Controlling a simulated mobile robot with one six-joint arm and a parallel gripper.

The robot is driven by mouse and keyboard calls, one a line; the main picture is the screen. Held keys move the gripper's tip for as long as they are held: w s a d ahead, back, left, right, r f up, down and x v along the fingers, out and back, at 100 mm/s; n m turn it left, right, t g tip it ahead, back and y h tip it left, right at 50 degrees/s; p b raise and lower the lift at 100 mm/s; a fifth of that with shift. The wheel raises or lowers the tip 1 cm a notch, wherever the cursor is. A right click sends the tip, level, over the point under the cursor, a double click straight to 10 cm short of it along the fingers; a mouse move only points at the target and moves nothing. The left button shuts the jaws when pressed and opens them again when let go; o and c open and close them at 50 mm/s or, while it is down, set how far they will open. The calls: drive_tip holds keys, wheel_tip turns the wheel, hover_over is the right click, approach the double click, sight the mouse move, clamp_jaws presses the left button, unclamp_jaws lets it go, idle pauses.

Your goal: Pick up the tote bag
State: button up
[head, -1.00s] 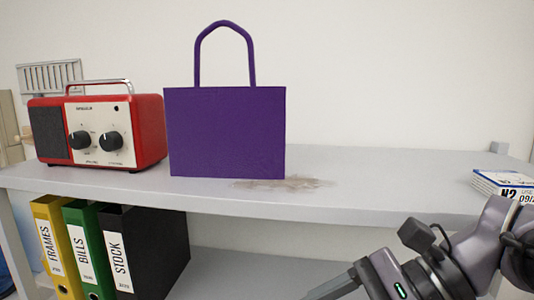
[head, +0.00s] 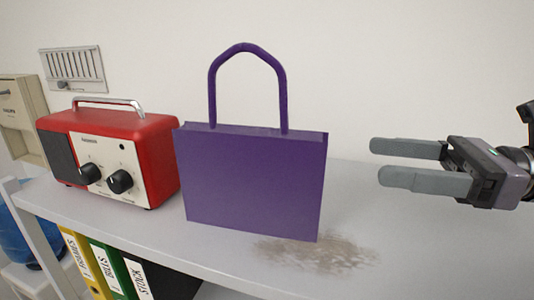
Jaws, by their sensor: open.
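The purple tote bag (head: 252,185) stands upright on the grey shelf top (head: 215,250), with its single visible arched handle (head: 247,48) raised above it. My gripper (head: 388,162) is to the right of the bag, at about the height of its upper body. Its two grey fingers point left toward the bag, apart from each other with nothing between them. A gap shows between the fingertips and the bag in the picture. The bag's far side is hidden.
A red radio (head: 148,140) stands close to the bag's left. A brownish stain (head: 318,254) lies on the shelf top at the bag's front right. Yellow, green and black binders (head: 140,283) stand below. A vent (head: 72,68) is on the wall behind.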

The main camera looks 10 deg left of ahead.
sight(268, 145)
drive_tip(key=a+p, duration=0.1)
drive_tip(key=a, duration=0.4)
drive_tip(key=s+a+r+p, duration=0.1)
drive_tip(key=a, duration=0.5)
drive_tip(key=a+p, duration=0.2)
drive_tip(key=a, duration=0.3)
drive_tip(key=shift+s+a+r, duration=0.15)
drive_tip(key=shift+s+a, duration=0.1)
drive_tip(key=shift+s, duration=0.1)
drive_tip(key=shift+a, duration=0.3)
drive_tip(key=shift+w+d, duration=0.2)
drive_tip(key=shift+w, duration=0.05)
drive_tip(key=shift+c, duration=0.2)
clamp_jaws()
